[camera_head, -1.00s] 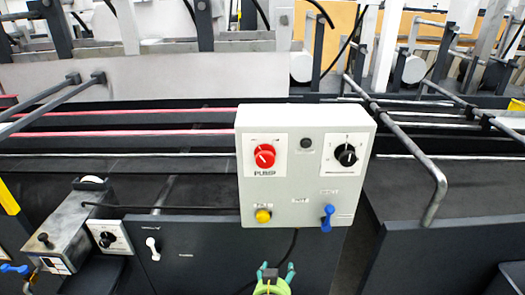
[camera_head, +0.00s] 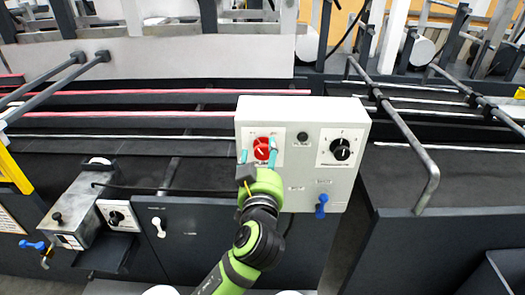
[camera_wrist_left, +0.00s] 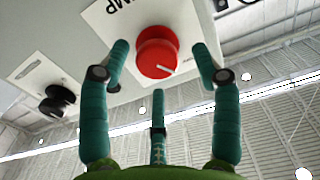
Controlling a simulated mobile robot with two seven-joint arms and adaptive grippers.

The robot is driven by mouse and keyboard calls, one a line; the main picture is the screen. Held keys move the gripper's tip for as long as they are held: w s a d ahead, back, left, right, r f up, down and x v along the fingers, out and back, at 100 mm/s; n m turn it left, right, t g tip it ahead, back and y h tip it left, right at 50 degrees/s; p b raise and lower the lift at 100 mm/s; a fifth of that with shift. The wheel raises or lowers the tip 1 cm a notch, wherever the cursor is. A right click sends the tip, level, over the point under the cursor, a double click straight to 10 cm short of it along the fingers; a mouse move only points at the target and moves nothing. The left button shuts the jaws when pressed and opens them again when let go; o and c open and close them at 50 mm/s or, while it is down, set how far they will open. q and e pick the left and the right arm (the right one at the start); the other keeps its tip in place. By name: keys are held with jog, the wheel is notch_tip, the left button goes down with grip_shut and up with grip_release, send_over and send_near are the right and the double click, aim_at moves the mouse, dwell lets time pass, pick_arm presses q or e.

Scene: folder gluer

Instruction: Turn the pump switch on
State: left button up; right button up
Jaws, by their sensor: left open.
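The pump switch is a red round knob (camera_head: 262,149) on the upper left of a light grey control box (camera_head: 300,190). My right gripper is not in view.
A black selector knob (camera_head: 340,149) is on the box's right side, with a blue lever (camera_head: 321,206) below it. A grey bent rod (camera_head: 418,155) stands out to the right of the box. A metal unit (camera_head: 82,213) is at the lower left.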

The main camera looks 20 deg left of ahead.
pick_arm(q)
jog(key=shift+w, duration=0.2)
jog(key=c, duration=1.1)
